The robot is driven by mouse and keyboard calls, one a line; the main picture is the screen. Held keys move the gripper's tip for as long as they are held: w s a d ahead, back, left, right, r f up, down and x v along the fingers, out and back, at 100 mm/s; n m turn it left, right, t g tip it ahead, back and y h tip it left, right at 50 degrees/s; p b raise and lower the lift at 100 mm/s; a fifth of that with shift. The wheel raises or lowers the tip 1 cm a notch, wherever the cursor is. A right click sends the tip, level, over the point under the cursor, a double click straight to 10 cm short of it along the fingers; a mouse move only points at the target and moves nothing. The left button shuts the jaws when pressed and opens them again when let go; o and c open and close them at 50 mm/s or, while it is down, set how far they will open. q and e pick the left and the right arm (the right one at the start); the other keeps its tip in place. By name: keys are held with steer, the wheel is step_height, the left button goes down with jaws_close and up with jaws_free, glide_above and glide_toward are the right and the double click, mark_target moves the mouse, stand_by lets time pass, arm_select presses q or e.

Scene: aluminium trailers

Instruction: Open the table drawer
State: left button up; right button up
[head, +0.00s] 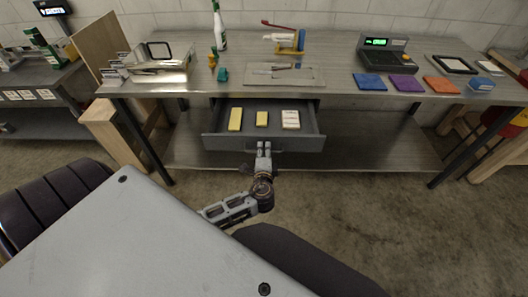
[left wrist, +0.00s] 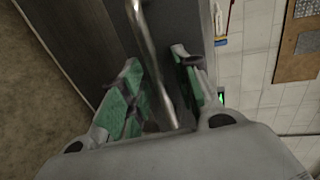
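The grey table drawer (head: 225,143) is pulled out below the tabletop, and its inside shows in the head view. It holds two yellow blocks (head: 235,119) and a white pack (head: 290,119). My left gripper (head: 262,149) is at the middle of the drawer front. In the left wrist view the metal bar handle (left wrist: 150,50) runs between the green-padded fingers of my left gripper (left wrist: 158,85). The fingers are apart, with gaps visible beside the bar. My right gripper is not in view.
The metal table (head: 340,60) carries a scale (head: 385,52), coloured cloths (head: 403,84), a spray bottle (head: 219,28) and a tray (head: 272,75). A lower shelf (head: 370,140) lies under it. Bare concrete floor (head: 400,220) is free at the right front.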

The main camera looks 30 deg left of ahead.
arm_select(q)
steer(key=v, duration=1.2)
stand_by(0.3)
steer(key=shift+a+f, duration=0.1)
steer(key=shift+a, duration=0.05)
stand_by(0.4)
